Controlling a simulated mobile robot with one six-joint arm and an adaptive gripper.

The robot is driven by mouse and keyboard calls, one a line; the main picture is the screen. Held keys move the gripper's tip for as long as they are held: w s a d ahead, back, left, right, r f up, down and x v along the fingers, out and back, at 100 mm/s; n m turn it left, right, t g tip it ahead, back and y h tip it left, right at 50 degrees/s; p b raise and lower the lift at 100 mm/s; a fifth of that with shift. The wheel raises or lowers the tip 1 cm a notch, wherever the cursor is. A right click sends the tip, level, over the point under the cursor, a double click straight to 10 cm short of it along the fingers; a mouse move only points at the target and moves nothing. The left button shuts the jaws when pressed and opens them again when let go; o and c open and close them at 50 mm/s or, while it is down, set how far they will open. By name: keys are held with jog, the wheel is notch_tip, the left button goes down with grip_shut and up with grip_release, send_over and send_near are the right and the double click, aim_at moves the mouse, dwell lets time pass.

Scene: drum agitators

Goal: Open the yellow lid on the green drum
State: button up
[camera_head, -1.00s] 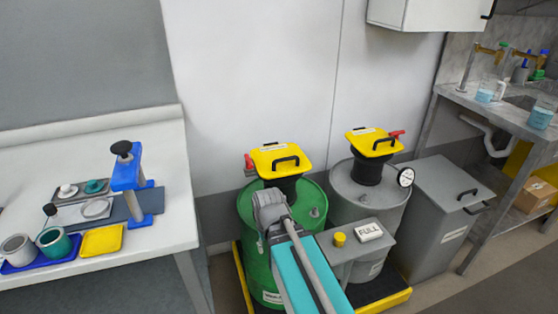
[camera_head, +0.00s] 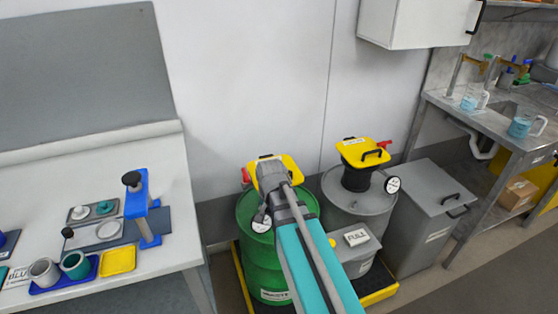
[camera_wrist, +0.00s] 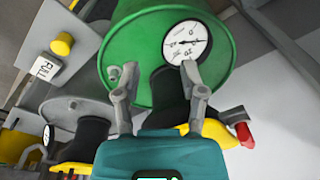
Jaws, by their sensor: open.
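The green drum (camera_head: 262,262) stands left of the grey drum. Its yellow lid (camera_head: 292,169) sits on top, looks closed, and is partly hidden behind my arm's end. In the wrist view, the green drum (camera_wrist: 150,25) fills the top, with its black neck and part of the yellow lid (camera_wrist: 210,130) below it. A red latch (camera_wrist: 243,133) sticks out at the lid's edge. My gripper (camera_wrist: 160,72) is open and empty. Its fingers appear on either side of the black neck and overlap the lid in the picture. The lid's handle is hidden, and contact is unclear.
The grey drum (camera_head: 350,205) with its own yellow lid (camera_head: 362,152) stands close on the right. A grey box with a FULL label (camera_head: 356,237) is in front of it. A grey bin (camera_head: 428,205) is further right. A white table (camera_head: 170,255) is at left.

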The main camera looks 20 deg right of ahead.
jog(key=w+d+r+m+p, duration=0.2)
jog(key=w+r+m+p, duration=0.1)
jog(key=r+p, duration=0.3)
jog(key=w+d+r+m+p, duration=0.3)
jog(key=r+m+p, duration=0.1)
jog(key=r+p, duration=0.2)
jog(key=w+d+r+m+t+p, duration=0.1)
jog(key=w+d+r+m+p, duration=0.1)
jog(key=r+p, duration=0.4)
jog(key=shift+w+d+r+m, duration=0.35)
jog(key=shift+w+r+m, duration=0.35)
jog(key=shift+r+m, duration=0.25)
jog(key=shift+f, duration=0.3)
jog(key=w+f+b, duration=0.1)
jog(key=f+b, duration=0.7)
jog(key=b, duration=0.1)
jog(key=w+f+b, duration=0.1)
jog(key=f+b, duration=0.3)
jog(key=f, duration=0.1)
jog(key=shift+w+f, duration=0.1)
jog(key=shift+w, duration=0.25)
jog(key=shift+c, duration=0.3)
grip_shut()
